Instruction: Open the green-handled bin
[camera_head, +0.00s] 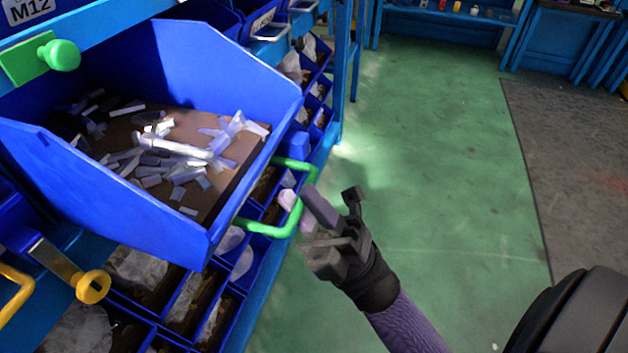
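The large blue bin (110,187) has a green handle (268,229) on its front wall. The bin juts out past the bins below it, and its inside shows. Small pale pieces and a larger whitish piece lie on its brown floor. My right gripper (307,222) is just right of the handle's outer bar, with its fingers apart. I see nothing held between them, and I cannot tell if a finger touches the handle. My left gripper is not in view.
A green knob (62,55) on a green plate is at the upper left. A yellow knob (92,286) is at the lower left. Smaller blue bins (187,300) with bagged items sit below. The green floor (440,150) to the right is clear.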

